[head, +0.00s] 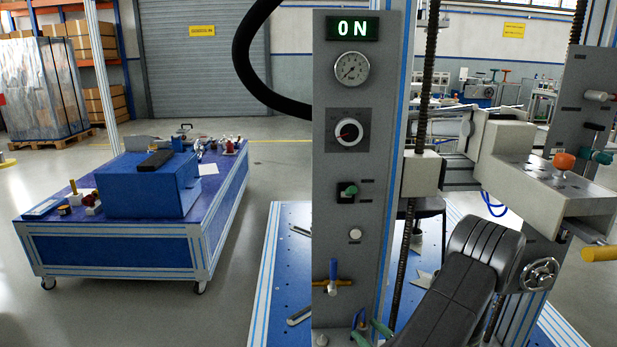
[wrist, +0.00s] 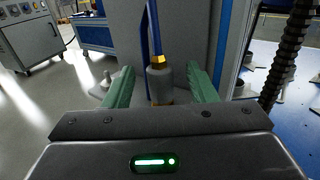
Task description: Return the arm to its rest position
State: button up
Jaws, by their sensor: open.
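My gripper (wrist: 163,72) has two green fingers, set apart in the wrist view. A grey cylindrical fitting (wrist: 160,84) with a brass collar and a blue upright part stands between them. I cannot tell whether either finger touches it. In the head view, my green fingertips (head: 371,329) show low at the foot of the grey control panel (head: 350,215). My black arm reaches down there and hides part of the area.
The panel has a lit ON display (head: 352,28), a gauge (head: 351,67), a dial (head: 348,131) and a blue-handled valve (head: 333,277). A test machine (head: 545,185) and handwheel (head: 539,274) stand close right of my arm. A blue cart (head: 120,245) is at left, with open floor between.

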jog(key=p+v, duration=0.2)
jog(key=v, duration=0.9)
jog(key=b+x, duration=0.2)
jog(key=x, duration=1)
jog(key=shift+w+a+b, duration=0.3)
jog(key=shift+b, duration=0.05)
jog(key=r+p, duration=0.2)
jog(key=r, duration=0.1)
jog(key=shift+w+a+p, duration=0.15)
jog(key=shift+w+p, duration=0.2)
notch_tip(320, 180, up, 6)
jog(key=p, duration=0.5)
jog(key=shift+f, duration=0.15)
jog(key=shift+a, duration=0.1)
